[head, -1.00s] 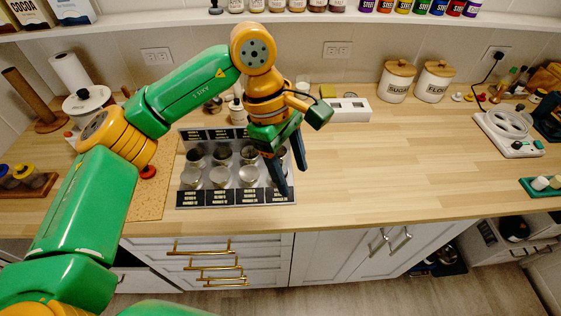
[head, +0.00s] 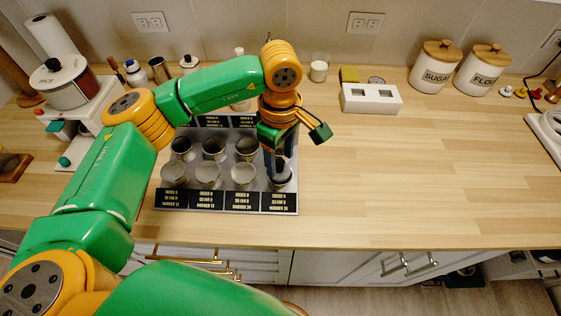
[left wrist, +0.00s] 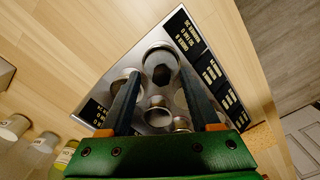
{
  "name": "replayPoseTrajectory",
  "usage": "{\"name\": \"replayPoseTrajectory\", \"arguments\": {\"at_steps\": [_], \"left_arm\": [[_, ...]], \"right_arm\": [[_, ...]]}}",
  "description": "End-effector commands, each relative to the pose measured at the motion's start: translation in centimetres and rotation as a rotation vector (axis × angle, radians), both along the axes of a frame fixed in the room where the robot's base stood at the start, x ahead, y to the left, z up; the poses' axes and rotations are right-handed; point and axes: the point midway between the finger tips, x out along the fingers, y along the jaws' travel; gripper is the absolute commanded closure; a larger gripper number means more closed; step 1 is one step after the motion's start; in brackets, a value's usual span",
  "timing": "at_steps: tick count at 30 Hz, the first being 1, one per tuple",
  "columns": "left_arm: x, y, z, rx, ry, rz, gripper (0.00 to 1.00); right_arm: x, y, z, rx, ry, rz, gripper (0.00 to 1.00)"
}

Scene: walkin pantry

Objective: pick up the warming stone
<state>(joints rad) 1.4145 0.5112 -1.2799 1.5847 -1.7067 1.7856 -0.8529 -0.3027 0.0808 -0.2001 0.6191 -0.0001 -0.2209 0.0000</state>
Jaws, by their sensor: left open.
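A grey rack (head: 226,210) with black label plates holds several metal cups on the counter. My left gripper (head: 279,180) is open and points down at the front right cup (head: 284,186), partly hiding it. In the left wrist view, the open fingers (left wrist: 160,73) lie on either side of a cup (left wrist: 160,52) with a dark inside. I cannot tell whether the fingers touch it. No warming stone can be told apart for certain; the dark shape in that cup is too unclear to name. My right gripper is not in view.
A white block with two square openings (head: 371,107) stands behind and to the right of the rack. Sugar (head: 434,75) and flour (head: 482,78) canisters stand at the back right. A rice cooker (head: 64,85) is at the left. The counter right of the rack is clear.

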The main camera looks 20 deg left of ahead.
Motion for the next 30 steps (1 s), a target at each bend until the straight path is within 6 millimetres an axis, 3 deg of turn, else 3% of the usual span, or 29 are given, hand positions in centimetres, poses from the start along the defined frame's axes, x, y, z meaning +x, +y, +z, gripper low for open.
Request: {"name": "replayPoseTrajectory", "arguments": {"at_steps": [7, 8, 14, 15, 25, 30], "left_arm": [[0.0, 0.0, -0.7, -0.001, -0.002, -0.001, 0.37], [0.0, 0.0, -0.7, -0.001, -0.002, -0.001, 0.43], [0.0, 0.0, -0.6, 0.000, -0.001, -0.001, 0.97], [0.0, 0.0, -0.6, 0.000, -0.001, -0.001, 1.00], [0.0, 0.0, -0.6, -0.001, -0.002, 0.000, 1.00], [0.1, 0.0, 0.8, -0.002, -0.007, 0.000, 1.00]], "right_arm": [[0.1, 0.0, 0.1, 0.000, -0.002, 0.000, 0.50], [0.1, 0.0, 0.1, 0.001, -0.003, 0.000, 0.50], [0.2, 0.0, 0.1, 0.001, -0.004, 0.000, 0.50], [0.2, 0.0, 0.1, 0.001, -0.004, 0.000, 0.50], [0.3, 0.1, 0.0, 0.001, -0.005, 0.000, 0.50], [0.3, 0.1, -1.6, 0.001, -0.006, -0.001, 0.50]]}}
